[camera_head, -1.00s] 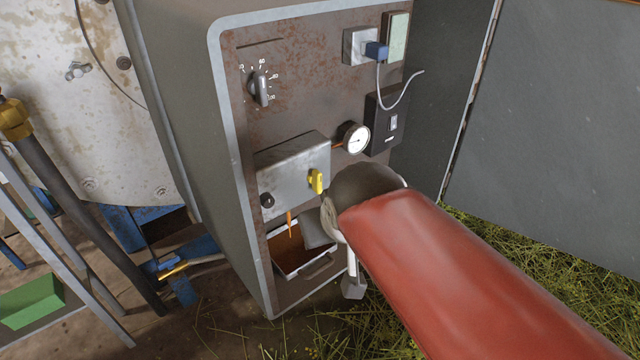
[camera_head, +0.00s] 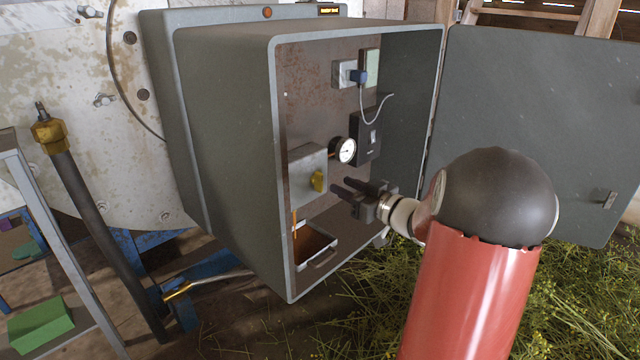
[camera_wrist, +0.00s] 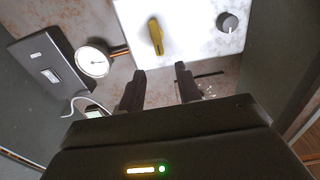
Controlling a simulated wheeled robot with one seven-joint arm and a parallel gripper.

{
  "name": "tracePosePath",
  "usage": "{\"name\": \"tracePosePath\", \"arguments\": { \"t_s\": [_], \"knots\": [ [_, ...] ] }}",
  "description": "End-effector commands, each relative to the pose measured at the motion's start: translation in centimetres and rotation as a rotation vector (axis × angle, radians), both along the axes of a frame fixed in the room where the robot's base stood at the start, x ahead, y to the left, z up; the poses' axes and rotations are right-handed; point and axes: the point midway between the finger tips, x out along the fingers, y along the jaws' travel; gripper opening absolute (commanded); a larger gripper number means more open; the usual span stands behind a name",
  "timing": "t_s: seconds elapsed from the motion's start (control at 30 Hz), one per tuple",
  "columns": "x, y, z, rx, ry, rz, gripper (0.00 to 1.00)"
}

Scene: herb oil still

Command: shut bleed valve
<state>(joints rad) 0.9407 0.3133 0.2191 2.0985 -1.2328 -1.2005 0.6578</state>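The yellow handle (camera_head: 317,181), which I take to be the bleed valve, is on the front of a pale grey box (camera_head: 303,165) inside an open cabinet. It also shows in the wrist view (camera_wrist: 156,36), nearly upright and slightly tilted there. My gripper (camera_head: 341,186) is just right of the handle, with its two dark fingers pointing at the box. In the wrist view my gripper (camera_wrist: 159,72) is open and empty, its fingertips apart from the handle.
A pressure gauge (camera_head: 345,150) and a black switch box (camera_head: 368,138) sit close above my gripper. A white tray (camera_head: 318,259) is below the valve box. The cabinet door (camera_head: 560,100) stands open at right. A dark round knob (camera_wrist: 228,22) sits beside the handle.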

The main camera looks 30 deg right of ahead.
Motion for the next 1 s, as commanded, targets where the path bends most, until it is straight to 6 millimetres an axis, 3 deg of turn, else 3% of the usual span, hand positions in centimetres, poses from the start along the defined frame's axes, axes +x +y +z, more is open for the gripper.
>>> {"name": "tracePosePath", "arguments": {
  "t_s": [0.5,0.87,1.0],
  "knots": [
    [6.5,2.4,0.0,0.000,-0.002,0.003,0.34],
    [7.1,2.6,0.1,0.000,-0.002,0.001,0.34],
    [7.1,2.6,0.1,-0.001,-0.001,0.001,0.16]
  ]
}}
